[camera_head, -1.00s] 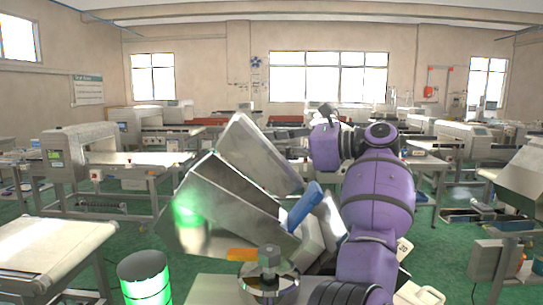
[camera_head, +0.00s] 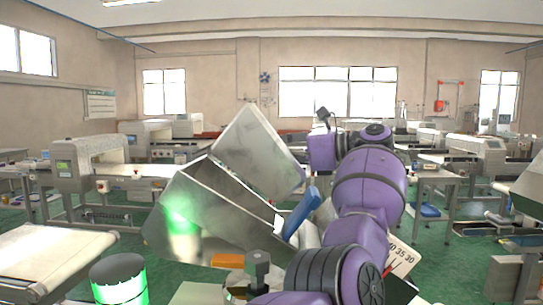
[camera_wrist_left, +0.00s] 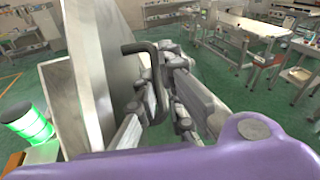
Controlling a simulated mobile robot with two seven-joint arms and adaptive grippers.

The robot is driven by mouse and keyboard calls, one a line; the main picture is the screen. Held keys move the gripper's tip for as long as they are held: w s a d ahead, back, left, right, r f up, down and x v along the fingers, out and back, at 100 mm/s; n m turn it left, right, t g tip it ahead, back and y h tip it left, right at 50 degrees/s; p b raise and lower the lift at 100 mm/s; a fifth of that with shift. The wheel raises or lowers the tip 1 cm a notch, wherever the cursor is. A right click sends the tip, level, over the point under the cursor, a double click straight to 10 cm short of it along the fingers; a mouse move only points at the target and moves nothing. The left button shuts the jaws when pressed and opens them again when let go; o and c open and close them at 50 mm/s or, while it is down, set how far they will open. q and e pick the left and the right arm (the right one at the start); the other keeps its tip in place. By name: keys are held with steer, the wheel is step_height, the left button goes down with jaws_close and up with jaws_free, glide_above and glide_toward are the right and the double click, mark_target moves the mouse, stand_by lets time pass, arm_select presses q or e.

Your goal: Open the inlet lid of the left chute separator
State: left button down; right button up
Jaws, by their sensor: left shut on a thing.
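The inlet lid (camera_head: 252,146) is a grey metal panel, raised and tilted over the chute separator (camera_head: 185,222). The separator's box-like inlet stands open beneath it and its inside shows. In the left wrist view the lid (camera_wrist_left: 98,55) is seen from its outer side, with a dark bent handle (camera_wrist_left: 154,72). My left gripper (camera_wrist_left: 153,108) is shut on this handle, its fingers on either side. In the head view my purple left arm reaches up beside the separator, and the lid and wrist largely hide the fingers. My right gripper is not in view.
A blue part (camera_head: 302,212) sits beside the inlet, close to my arm. A green-glowing drum (camera_head: 120,280) and a conveyor (camera_head: 50,255) stand at the lower left. A dark-knobbed metal part (camera_head: 258,270) is in front. More machines and benches fill the room behind.

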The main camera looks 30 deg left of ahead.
arm_select(q)
steer(key=shift+w+a+f+g+b, duration=0.35)
steer(key=shift+w+g, duration=0.15)
steer(key=shift+g, duration=0.1)
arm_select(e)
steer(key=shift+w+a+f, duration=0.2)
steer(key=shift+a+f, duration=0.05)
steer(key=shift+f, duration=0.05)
arm_select(q)
steer(key=shift+r, duration=0.1)
steer(key=c, duration=1.8)
jaws_free()
steer(key=shift+c, duration=0.2)
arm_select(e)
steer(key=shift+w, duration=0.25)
